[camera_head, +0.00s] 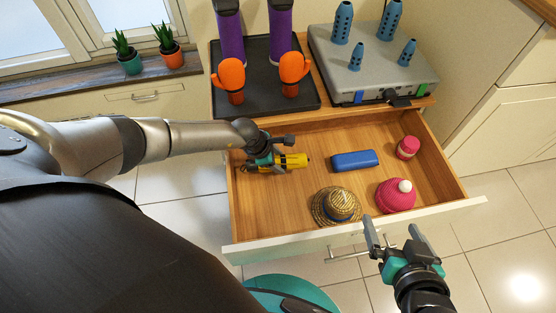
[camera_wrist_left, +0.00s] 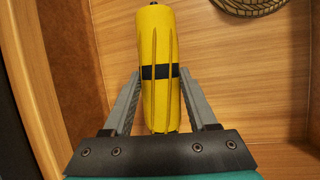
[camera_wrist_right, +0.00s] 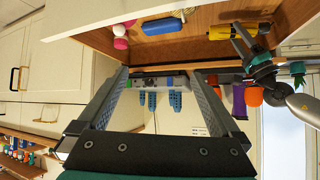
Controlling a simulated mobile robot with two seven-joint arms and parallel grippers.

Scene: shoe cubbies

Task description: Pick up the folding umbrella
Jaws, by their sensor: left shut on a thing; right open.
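The folding umbrella (camera_head: 294,161) is yellow with a dark band and lies inside the open drawer at its left side. It also shows in the left wrist view (camera_wrist_left: 158,50), between the two fingers. My left gripper (camera_head: 280,153) is shut on the umbrella; in its wrist view (camera_wrist_left: 155,100) the fingers sit on both sides of it. The umbrella also shows in the right wrist view (camera_wrist_right: 235,31) with the left gripper at it. My right gripper (camera_head: 393,237) is open and empty, in front of the drawer's front panel.
The drawer (camera_head: 285,205) also holds a blue case (camera_head: 355,160), a straw hat (camera_head: 337,206), a pink knit hat (camera_head: 396,195) and a pink roll-like item (camera_head: 407,147). Above it stand a black tray (camera_head: 262,98) with boots and a grey box (camera_head: 355,78) with blue pegs.

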